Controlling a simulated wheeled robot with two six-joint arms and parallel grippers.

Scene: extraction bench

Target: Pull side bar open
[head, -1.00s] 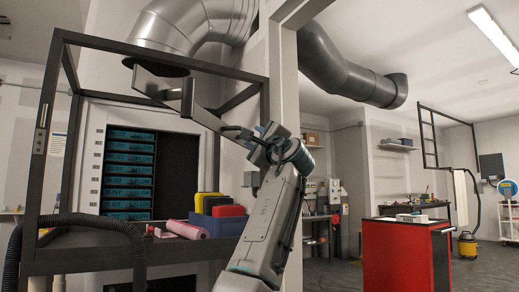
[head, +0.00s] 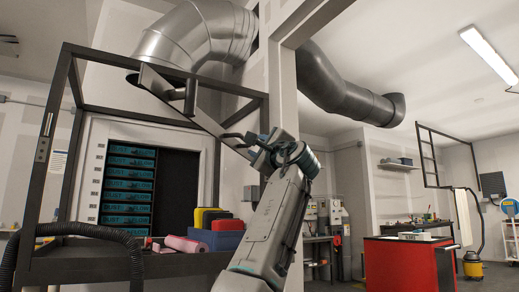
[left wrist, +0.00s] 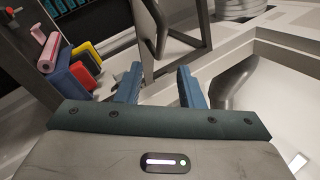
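The dark side bar (head: 213,124) slants across the upper right of the bench's metal frame, with a short dark cylindrical handle (head: 190,97) near its upper left end. In the left wrist view the bar (left wrist: 177,55) and its handle (left wrist: 161,32) lie just past the fingertips. My left gripper (head: 231,141) is by the bar's lower right part. In the left wrist view its blue fingers (left wrist: 160,84) stand apart with a gap between them. I cannot tell whether a finger touches the bar. My right gripper is not in view.
The bench frame (head: 69,131) stands at left, a black hose (head: 132,243) at its front. A pink roll (head: 186,244) and a blue bin (head: 221,240) sit on the bench. A silver duct (head: 205,35) hangs above. A red cabinet (head: 405,262) stands right; floor beside it is open.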

